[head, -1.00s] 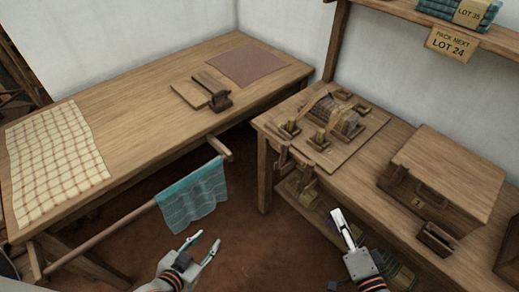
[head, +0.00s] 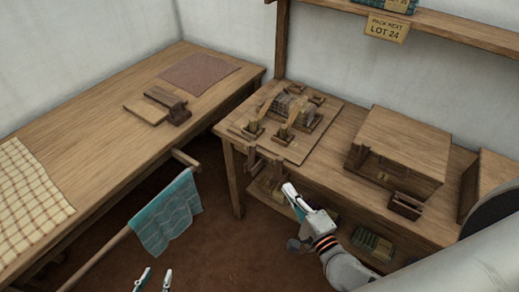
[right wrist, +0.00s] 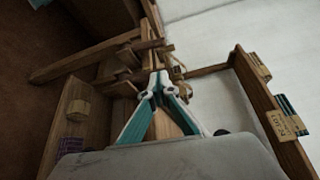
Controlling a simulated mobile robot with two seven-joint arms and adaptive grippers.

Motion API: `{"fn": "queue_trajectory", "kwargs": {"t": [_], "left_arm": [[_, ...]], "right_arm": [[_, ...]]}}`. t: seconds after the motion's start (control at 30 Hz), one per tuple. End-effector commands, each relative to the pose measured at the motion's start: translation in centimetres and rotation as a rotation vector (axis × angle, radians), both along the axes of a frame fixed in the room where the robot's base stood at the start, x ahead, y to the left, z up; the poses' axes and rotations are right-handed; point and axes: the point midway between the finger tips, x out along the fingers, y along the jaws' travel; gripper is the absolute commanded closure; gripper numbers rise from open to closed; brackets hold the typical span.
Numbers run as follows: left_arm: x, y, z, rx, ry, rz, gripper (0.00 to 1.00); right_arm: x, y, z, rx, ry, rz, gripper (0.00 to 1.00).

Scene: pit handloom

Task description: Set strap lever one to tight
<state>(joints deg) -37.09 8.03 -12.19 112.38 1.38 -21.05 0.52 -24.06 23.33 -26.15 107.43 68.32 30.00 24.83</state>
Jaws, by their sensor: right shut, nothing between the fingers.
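A board (head: 298,149) on the right bench carries a strapped bundle (head: 290,104) with several small wooden lever blocks (head: 253,128) around it. Upright wooden pieces (head: 276,168) stand at the bench's front edge, below the board; I cannot tell which piece is strap lever one or how it is set. My right gripper (head: 289,190) is shut and empty, just in front of these edge pieces. In the right wrist view its closed tips (right wrist: 159,80) point at wooden bars (right wrist: 122,65); contact is unclear. My left gripper (head: 154,276) is open and empty at the bottom edge.
A wooden chest (head: 400,145) and a small wooden holder (head: 405,205) sit right of the board. A teal cloth (head: 167,215) hangs from a pole between the benches. The left bench (head: 95,140) holds a checked cloth (head: 25,195).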

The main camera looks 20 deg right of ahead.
Motion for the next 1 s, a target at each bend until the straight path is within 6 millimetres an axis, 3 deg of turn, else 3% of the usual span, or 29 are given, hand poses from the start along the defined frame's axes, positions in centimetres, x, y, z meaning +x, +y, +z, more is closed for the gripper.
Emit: {"fn": "queue_trajectory", "kwargs": {"t": [0.17, 1.0], "left_arm": [[0.0, 0.0, 0.2, 0.000, -0.001, 0.000, 0.66], [0.0, 0.0, 0.0, -0.001, -0.001, 0.000, 0.66]], "right_arm": [[1.7, 0.2, 0.0, 0.001, -0.003, -0.002, 1.00], [17.4, 2.3, -1.0, -0.002, -0.002, 0.000, 1.00]]}}
